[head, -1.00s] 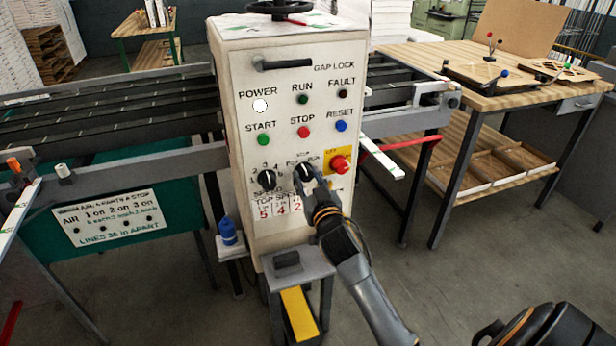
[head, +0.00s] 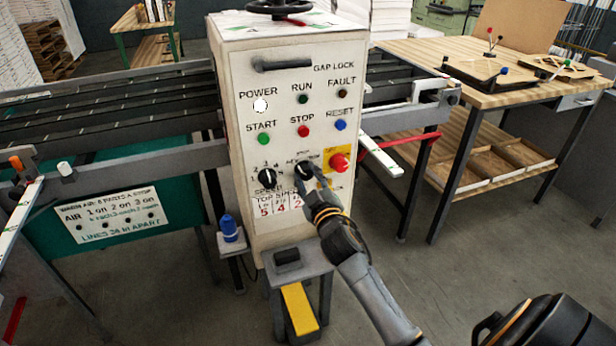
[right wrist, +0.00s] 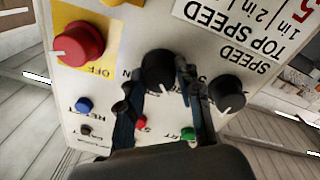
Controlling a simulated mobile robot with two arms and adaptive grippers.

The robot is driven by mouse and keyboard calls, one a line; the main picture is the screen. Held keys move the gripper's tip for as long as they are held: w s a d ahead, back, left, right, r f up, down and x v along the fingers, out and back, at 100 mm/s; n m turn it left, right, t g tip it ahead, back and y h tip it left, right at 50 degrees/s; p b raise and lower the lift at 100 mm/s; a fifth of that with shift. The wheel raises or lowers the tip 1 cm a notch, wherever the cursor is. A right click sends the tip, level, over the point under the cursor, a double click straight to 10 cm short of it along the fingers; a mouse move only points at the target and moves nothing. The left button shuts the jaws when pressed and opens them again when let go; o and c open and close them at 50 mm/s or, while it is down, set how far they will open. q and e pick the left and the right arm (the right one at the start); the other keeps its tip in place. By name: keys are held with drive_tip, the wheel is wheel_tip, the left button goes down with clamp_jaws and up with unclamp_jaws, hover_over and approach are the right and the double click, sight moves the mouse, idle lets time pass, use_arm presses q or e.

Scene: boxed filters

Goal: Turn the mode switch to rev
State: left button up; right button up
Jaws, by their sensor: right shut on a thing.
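In the right wrist view the switch (right wrist: 157,70) sits between the two dark fingers of my right gripper (right wrist: 158,85), upside down. The small labels around it are partly hidden or blurred, so I cannot read where it points. My left gripper is out of view.
Coloured buttons sit above. A blue bottle (head: 228,229) stands left of the cabinet. A wooden workbench (head: 500,90) is at right, with open floor before it.

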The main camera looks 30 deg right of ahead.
idle(0.3)
drive_tip(key=o, duration=1.2)
drive_tip(key=shift+c, duration=0.2)
drive_tip(key=v, duration=1.2)
drive_tip(key=shift+f, duration=0.1)
